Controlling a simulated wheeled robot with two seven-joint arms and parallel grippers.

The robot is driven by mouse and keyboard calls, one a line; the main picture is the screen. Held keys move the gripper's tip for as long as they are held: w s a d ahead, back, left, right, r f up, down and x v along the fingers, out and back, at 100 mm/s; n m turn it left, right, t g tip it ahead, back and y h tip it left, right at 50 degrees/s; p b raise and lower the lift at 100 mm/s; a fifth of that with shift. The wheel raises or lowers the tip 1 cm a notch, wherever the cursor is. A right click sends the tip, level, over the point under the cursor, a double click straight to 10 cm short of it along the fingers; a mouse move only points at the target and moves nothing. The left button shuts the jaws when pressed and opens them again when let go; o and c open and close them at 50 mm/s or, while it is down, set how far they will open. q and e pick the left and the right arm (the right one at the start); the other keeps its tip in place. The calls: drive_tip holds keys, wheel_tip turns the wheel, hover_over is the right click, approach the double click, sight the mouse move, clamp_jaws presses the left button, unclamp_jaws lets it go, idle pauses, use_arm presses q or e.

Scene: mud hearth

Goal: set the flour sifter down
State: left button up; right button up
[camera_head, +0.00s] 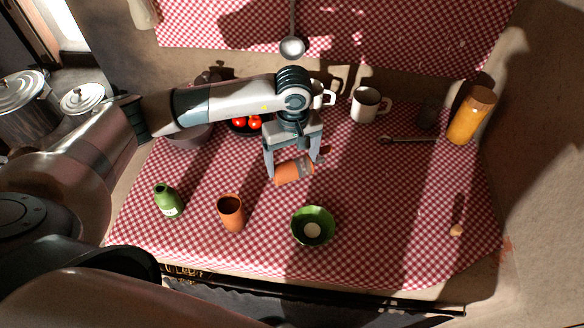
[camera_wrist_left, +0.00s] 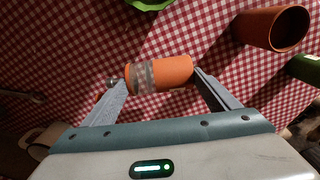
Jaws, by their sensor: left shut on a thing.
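The flour sifter is an orange cylinder (camera_head: 294,171) with a grey band, lying on its side between the fingers of my left gripper (camera_head: 294,168). In the left wrist view the sifter (camera_wrist_left: 172,72) spans the gap between the two fingertips, with a small knob at its left end. My left gripper is shut on it, above the checked cloth (camera_head: 385,215). I cannot tell whether the sifter touches the cloth. My right gripper is not in view.
An orange cup (camera_head: 231,212), a green bottle (camera_head: 168,201) and a green bowl (camera_head: 313,225) stand at the front. A mug (camera_head: 366,105), a spoon (camera_head: 408,140) and an orange jar (camera_head: 471,116) are at the back. The cloth right of the bowl is mostly clear.

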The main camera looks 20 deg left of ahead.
sight(292, 164)
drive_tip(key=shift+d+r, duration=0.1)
use_arm(q)
drive_tip(key=shift+f+p, duration=0.25)
drive_tip(key=shift+p, duration=0.05)
wheel_tip(292, 164, down, 3)
drive_tip(key=shift+r+p, duration=0.1)
drive_tip(key=shift+p, duration=0.65)
drive_tip(key=shift+f, duration=0.35)
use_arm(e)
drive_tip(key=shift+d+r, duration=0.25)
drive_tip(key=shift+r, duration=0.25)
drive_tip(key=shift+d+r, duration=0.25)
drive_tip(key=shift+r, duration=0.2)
use_arm(q)
drive_tip(key=shift+f, duration=0.15)
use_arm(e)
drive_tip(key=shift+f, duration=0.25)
use_arm(q)
drive_tip(key=o, duration=1.1)
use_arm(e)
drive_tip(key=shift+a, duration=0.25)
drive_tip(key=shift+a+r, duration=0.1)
